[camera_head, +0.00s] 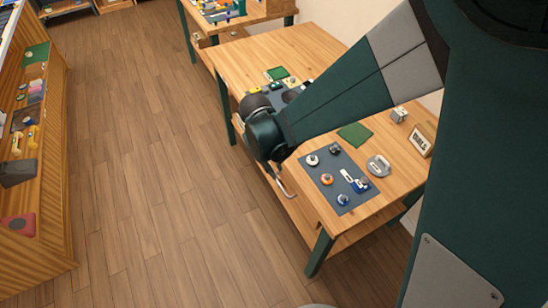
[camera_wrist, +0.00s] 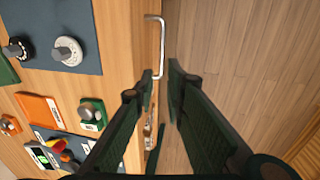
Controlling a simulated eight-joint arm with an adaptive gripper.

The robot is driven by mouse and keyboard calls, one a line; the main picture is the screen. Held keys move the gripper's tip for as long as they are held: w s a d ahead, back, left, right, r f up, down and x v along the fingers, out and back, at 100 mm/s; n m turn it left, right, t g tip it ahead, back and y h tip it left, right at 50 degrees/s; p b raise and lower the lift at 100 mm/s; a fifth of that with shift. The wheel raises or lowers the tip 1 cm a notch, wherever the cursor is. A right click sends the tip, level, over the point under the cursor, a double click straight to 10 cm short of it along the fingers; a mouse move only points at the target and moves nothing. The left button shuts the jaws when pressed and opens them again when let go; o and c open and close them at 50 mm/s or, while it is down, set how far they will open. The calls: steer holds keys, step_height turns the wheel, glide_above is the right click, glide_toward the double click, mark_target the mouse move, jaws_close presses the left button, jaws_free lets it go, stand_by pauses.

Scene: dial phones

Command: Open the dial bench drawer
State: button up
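The dial bench (camera_head: 300,53) is a wooden table with a "DIALS" sign (camera_head: 421,140) at its right end. A silver U-shaped drawer handle (camera_wrist: 161,40) stands out from the bench's front edge in the wrist view; it also shows in the head view (camera_head: 287,190). The drawer front is hardly visible, so I cannot tell how far it is shut. My gripper (camera_wrist: 162,72) is open, its two dark fingers apart. One end of the handle shows between the fingertips in the wrist view; contact cannot be told. In the head view my wrist hides part of the front edge.
A dark blue mat (camera_head: 346,166) with several dials lies on the bench, beside a green mat (camera_head: 354,134) and a round grey object (camera_head: 378,165). An orange piece (camera_wrist: 40,108) lies on the top near my fingers. The wooden floor (camera_head: 140,150) in front is clear. Shelves (camera_head: 45,200) stand at left.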

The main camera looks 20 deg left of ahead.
steer(key=shift+r, duration=2.15)
steer(key=d+r+m+t+y, duration=0.1)
steer(key=d+r+m, duration=0.1)
steer(key=d+r, duration=0.65)
steer(key=d+r+m+t+y, duration=0.15)
steer(key=d+r, duration=0.45)
steer(key=d, duration=0.6)
steer(key=s+d+r+m+t, duration=0.1)
steer(key=s+d+m, duration=0.1)
steer(key=d, duration=0.4)
steer(key=s+d+r+m+t, duration=0.1)
steer(key=s+d+r, duration=0.1)
steer(key=s+d, duration=0.2)
steer(key=s+d+r+m+t, duration=0.1)
steer(key=s+d+r+m, duration=0.1)
steer(key=d, duration=0.6)
steer(key=shift+s+r+m+h, duration=0.25)
steer(key=shift+s+m+h, duration=0.15)
steer(key=shift+s, duration=0.4)
steer(key=shift+r, duration=0.1)
